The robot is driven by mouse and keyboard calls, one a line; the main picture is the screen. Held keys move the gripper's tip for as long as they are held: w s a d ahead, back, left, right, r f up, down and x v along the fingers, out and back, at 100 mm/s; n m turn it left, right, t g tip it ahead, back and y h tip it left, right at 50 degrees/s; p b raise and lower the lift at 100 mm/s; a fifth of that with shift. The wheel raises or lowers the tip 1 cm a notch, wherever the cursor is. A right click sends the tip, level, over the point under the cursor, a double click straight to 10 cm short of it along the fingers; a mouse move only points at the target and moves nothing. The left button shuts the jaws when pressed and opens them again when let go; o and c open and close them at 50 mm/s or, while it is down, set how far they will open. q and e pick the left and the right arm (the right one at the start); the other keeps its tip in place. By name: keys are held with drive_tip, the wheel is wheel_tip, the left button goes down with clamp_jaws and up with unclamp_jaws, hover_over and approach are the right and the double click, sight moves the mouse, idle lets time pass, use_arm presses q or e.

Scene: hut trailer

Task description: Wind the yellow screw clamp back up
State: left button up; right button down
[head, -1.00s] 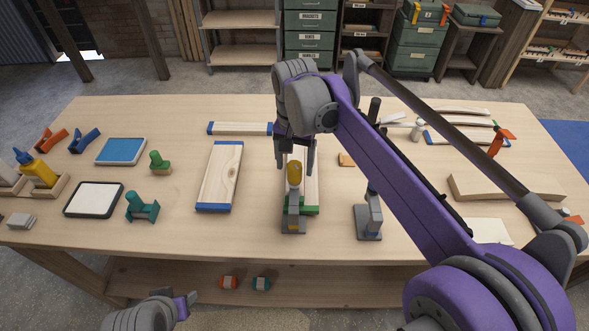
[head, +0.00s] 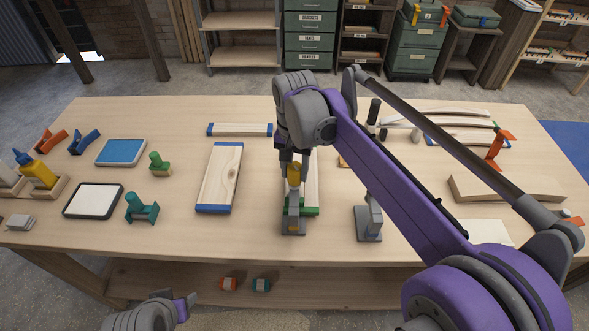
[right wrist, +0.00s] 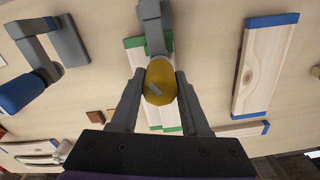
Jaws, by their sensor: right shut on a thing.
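The yellow screw clamp stands upright near the front middle of the bench, with a grey body (head: 292,222) and a yellow knob (head: 294,180) on top. It stands at boards with green ends (head: 312,190). My right gripper (head: 292,166) comes down from above and is shut on the yellow knob. In the right wrist view the knob (right wrist: 159,76) sits between the two fingers, with the grey clamp body (right wrist: 153,28) beyond it. The screw's lower end is too small to tell. Part of my left arm shows at the lower left, but its fingers do not.
A second grey clamp (head: 368,223) stands to the right; its blue knob (right wrist: 20,92) shows in the right wrist view. A blue-ended board (head: 220,178) lies to the left. Green stamp-like tools and trays lie farther left. Bench space between the two clamps is clear.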

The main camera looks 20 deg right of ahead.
drive_tip(key=shift+n, duration=0.3)
drive_tip(key=n, duration=0.6)
drive_tip(key=shift+p, duration=0.3)
drive_tip(key=n, duration=0.6)
drive_tip(key=shift+n, duration=0.3)
drive_tip(key=n, duration=1.2)
drive_tip(key=shift+n, duration=0.4)
drive_tip(key=shift+c, duration=1.9)
unclamp_jaws()
